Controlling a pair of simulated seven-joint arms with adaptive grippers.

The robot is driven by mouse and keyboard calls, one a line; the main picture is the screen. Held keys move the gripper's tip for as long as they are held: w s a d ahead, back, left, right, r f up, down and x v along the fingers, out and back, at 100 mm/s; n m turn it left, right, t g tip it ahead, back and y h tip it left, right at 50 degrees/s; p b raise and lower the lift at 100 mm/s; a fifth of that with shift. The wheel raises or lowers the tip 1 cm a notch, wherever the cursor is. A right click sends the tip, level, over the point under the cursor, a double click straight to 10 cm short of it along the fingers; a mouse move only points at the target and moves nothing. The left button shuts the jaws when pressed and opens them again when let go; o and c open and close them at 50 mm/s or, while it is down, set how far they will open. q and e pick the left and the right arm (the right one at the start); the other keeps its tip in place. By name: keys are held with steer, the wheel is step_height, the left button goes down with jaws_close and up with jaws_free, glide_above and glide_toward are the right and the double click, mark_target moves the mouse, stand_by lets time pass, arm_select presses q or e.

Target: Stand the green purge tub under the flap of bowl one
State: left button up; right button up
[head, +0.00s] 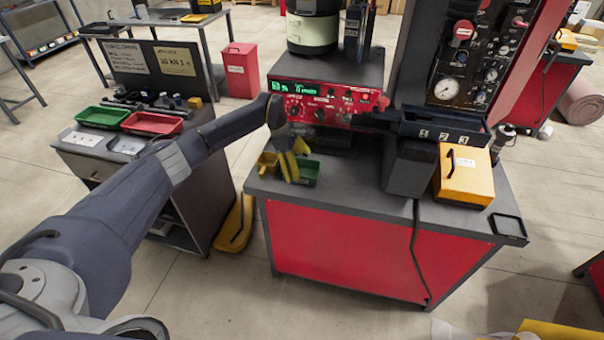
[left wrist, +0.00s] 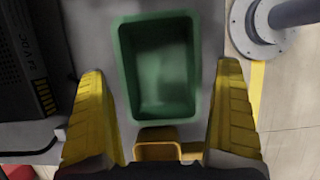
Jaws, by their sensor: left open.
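The green purge tub (head: 311,173) stands on the dark top of the red cabinet, near its left end. In the left wrist view the open, empty-looking green tub (left wrist: 158,68) lies ahead of and between my fingers. My left gripper (head: 290,168) is open at the tub, its yellow fingers spread on either side with gaps. A small yellow container (head: 267,163) is beside the tub; it also shows in the left wrist view (left wrist: 157,146). A round bowl unit (head: 313,32) sits above the red control panel; its flap cannot be made out. My right gripper is not in view.
The red control panel (head: 328,101) overhangs behind the tub. The cabinet's front middle is clear apart from a hanging cable. Green (head: 103,117) and red (head: 152,123) trays lie on the left bench.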

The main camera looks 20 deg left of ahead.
arm_select(q)
steer(key=shift+x, duration=1.3)
steer(key=c, duration=1.5)
steer(key=shift+o, duration=0.2)
steer(key=shift+r, duration=0.1)
step_height(320, 180, up, 20)
steer(key=s+d+f+m+g+y, duration=0.2)
steer(key=s+m, duration=0.7)
steer(key=s, duration=0.4)
steer(key=s+d+f+m+g+y, duration=0.2)
steer(key=s+d+m+g, duration=0.1)
steer(key=s+m, duration=0.7)
steer(key=s, duration=0.3)
steer(key=shift+f+y, duration=0.3)
